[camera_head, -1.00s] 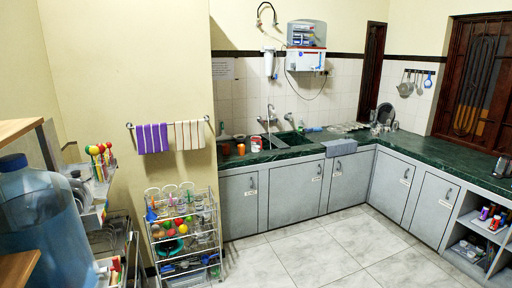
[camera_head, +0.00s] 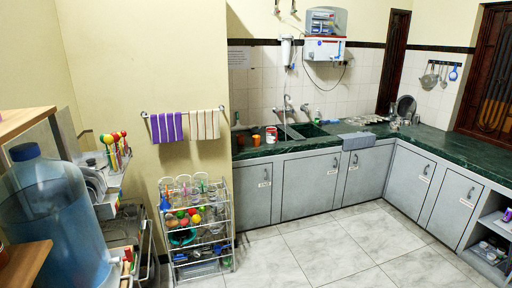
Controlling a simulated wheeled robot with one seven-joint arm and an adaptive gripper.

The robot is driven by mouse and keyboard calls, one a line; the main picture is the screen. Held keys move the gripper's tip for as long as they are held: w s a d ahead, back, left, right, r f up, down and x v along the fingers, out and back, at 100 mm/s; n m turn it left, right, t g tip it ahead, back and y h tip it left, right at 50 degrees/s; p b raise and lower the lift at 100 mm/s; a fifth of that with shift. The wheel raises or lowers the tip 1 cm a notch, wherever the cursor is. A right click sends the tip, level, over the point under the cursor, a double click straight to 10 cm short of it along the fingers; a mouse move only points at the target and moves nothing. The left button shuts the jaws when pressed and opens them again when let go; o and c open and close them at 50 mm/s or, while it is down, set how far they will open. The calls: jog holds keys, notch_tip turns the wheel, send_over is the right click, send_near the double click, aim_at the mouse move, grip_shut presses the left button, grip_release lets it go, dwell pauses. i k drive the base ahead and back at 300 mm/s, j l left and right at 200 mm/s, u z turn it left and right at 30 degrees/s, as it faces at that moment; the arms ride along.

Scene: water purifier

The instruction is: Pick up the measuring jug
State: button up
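I cannot make out a measuring jug for certain. Several clear cup-like vessels (camera_head: 183,184) stand on the top shelf of the wire rack (camera_head: 231,215), left of the grey cabinets, but they are too small to tell whether one is a measuring jug. An orange-red cup (camera_head: 271,134) and a smaller orange item (camera_head: 256,141) stand on the green counter (camera_head: 300,146) by the sink. My gripper is not in view, so its state does not show.
A large blue water bottle (camera_head: 52,220) stands close at the left beside wooden shelves (camera_head: 25,265). Purple and cream towels (camera_head: 167,127) hang on the wall. A water purifier (camera_head: 323,48) hangs above the sink. The tiled floor (camera_head: 330,250) before the grey cabinets is clear.

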aim_at(271, 133)
jog(key=i, duration=4.9)
